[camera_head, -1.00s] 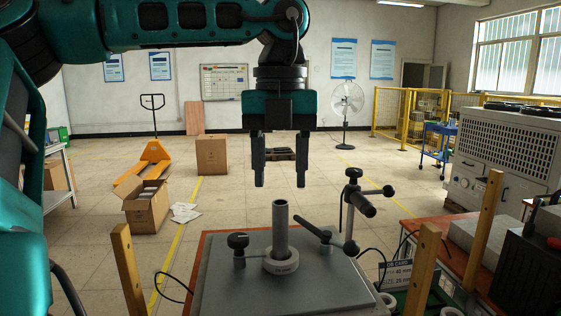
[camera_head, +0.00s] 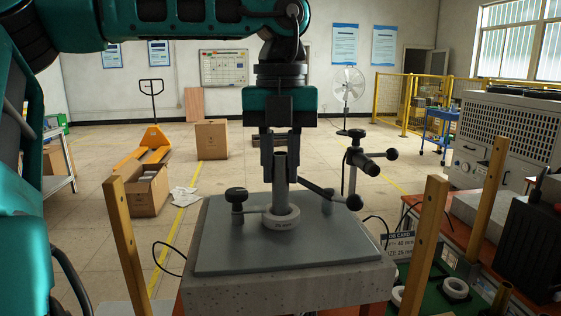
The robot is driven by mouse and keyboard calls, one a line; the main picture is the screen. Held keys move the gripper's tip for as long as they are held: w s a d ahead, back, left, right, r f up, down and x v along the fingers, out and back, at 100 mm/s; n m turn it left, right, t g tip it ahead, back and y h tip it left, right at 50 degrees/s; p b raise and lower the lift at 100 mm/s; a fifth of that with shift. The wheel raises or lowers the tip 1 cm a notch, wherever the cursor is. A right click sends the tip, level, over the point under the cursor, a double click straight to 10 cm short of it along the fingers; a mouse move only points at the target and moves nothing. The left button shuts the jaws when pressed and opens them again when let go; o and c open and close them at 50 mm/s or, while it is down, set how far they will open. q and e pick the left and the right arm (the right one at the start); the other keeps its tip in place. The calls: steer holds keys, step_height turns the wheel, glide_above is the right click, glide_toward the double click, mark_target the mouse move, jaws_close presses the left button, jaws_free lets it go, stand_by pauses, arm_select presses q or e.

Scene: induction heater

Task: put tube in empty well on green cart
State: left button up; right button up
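The grey metal tube (camera_head: 280,192) stands upright at a white ring (camera_head: 281,221) on the grey plate of the heater block (camera_head: 225,245). My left gripper (camera_head: 280,176) points straight down over it from above. Its two fingers lie close against the left and right sides of the tube's upper part and look shut on it. The green cart (camera_head: 434,304) shows only in part at the lower right, with white rings (camera_head: 455,288) and a brass-coloured piece (camera_head: 502,296) on it. The empty well cannot be made out. My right gripper is not in view.
Black-knobbed clamps (camera_head: 236,196) and a post with a rod (camera_head: 367,164) stand beside the tube. Wooden posts (camera_head: 124,240) rise at the left and right (camera_head: 425,245). A job card (camera_head: 398,247) and a black box (camera_head: 525,250) are at the right.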

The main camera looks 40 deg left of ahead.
arm_select(q)
jaws_close()
steer(key=shift+r, duration=0.15)
step_height(320, 180, up, 9)
steer(key=p, duration=0.7)
stand_by(0.8)
